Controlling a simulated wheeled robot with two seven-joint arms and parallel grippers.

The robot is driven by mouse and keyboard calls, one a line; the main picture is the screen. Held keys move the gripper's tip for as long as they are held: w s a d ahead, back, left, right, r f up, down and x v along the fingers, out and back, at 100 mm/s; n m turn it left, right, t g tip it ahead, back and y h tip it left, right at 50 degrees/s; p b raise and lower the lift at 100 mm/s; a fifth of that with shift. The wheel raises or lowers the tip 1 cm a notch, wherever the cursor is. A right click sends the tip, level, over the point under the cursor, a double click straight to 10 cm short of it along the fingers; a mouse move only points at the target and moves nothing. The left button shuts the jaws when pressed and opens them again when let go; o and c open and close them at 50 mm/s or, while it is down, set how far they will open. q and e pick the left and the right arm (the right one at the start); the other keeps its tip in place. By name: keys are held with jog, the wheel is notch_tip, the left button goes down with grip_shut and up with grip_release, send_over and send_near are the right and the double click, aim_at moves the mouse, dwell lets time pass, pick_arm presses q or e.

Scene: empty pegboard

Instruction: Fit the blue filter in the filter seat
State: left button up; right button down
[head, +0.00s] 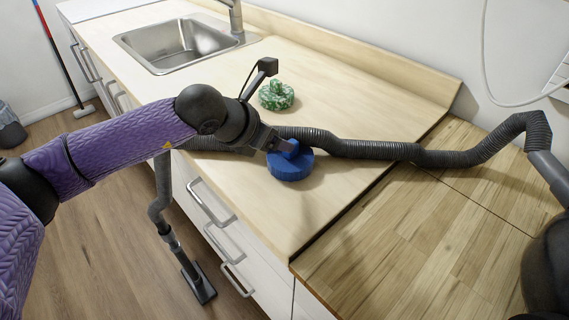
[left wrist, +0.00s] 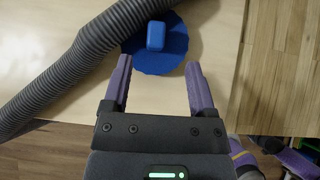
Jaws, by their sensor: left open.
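The blue filter (head: 290,168) is a round disc with a raised block-shaped knob on top. It lies on the light wooden counter near its front edge. In the left wrist view the blue filter (left wrist: 165,62) is just ahead of the fingertips, with its knob roughly between their lines. My left gripper (head: 284,147) is over the filter; in the left wrist view the gripper (left wrist: 158,62) has its purple fingers apart with nothing held between them. I cannot make out the filter seat in either view. My right gripper is not in view.
A ribbed grey hose (head: 375,150) crosses the counter right behind the blue filter; in the wrist view the hose (left wrist: 60,65) passes close to the left finger. A green-and-white round piece (head: 276,96) lies farther back. A sink (head: 180,42) is at the back left.

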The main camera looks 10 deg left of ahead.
aim_at(290, 154)
pick_arm(q)
jog(key=b+x, duration=0.1)
jog(key=x, duration=0.6)
jog(key=shift+w+a+f+b, duration=0.1)
jog(key=shift+w+f+b, duration=0.05)
jog(key=shift+f+b, duration=0.25)
jog(key=shift+w, duration=0.1)
jog(key=shift+r, duration=0.1)
jog(key=c, duration=0.3)
grip_shut()
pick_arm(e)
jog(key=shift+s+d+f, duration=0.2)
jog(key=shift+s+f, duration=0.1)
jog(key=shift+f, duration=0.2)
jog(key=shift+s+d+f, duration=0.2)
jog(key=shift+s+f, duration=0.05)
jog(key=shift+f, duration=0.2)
